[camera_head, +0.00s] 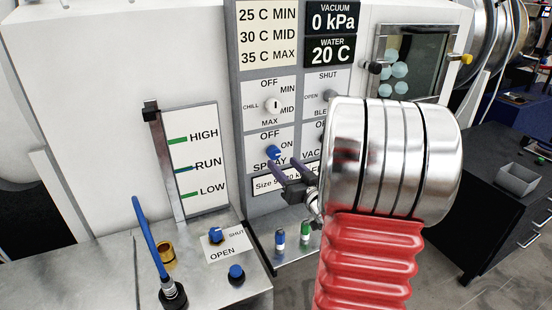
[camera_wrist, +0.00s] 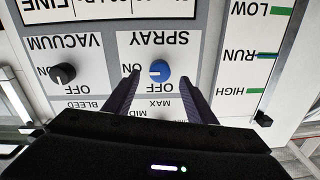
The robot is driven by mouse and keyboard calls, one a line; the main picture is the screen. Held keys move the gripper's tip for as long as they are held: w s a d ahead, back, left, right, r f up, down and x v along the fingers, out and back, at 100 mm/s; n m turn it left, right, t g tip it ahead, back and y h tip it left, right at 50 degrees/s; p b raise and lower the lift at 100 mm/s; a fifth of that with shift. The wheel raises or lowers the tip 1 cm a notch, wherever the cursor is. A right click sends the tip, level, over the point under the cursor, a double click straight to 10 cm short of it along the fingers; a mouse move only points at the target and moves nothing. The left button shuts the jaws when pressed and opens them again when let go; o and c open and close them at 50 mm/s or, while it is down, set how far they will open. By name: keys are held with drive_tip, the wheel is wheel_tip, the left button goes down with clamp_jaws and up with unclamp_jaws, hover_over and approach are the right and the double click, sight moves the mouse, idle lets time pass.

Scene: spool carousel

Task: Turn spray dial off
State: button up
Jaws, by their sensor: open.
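The blue spray dial (camera_head: 273,153) sits on the grey panel above the SPRAY label, with OFF above it and ON to its right. It also shows in the wrist view (camera_wrist: 159,71), where the panel appears upside down. Its white mark points toward ON. My gripper (camera_head: 283,163) is open and empty in front of the panel, just below the dial in the head view. In the wrist view its two dark fingers (camera_wrist: 161,74) lie on either side of the dial with gaps. Whether they reach its depth is hard to tell.
The black vacuum dial (camera_wrist: 62,74) is beside the spray dial. The white chill dial (camera_head: 272,105) is above it. The blue shut/open valve knob (camera_head: 215,235) and the blue lever (camera_head: 150,238) stand on the metal ledge at lower left. A sight window (camera_head: 408,62) is at upper right.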

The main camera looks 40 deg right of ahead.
sight(275, 156)
drive_tip(key=x, duration=0.5)
drive_tip(key=shift+w+d, duration=0.1)
drive_tip(key=shift+w, duration=0.25)
drive_tip(key=shift+c, duration=0.6)
drive_tip(key=c, duration=0.9)
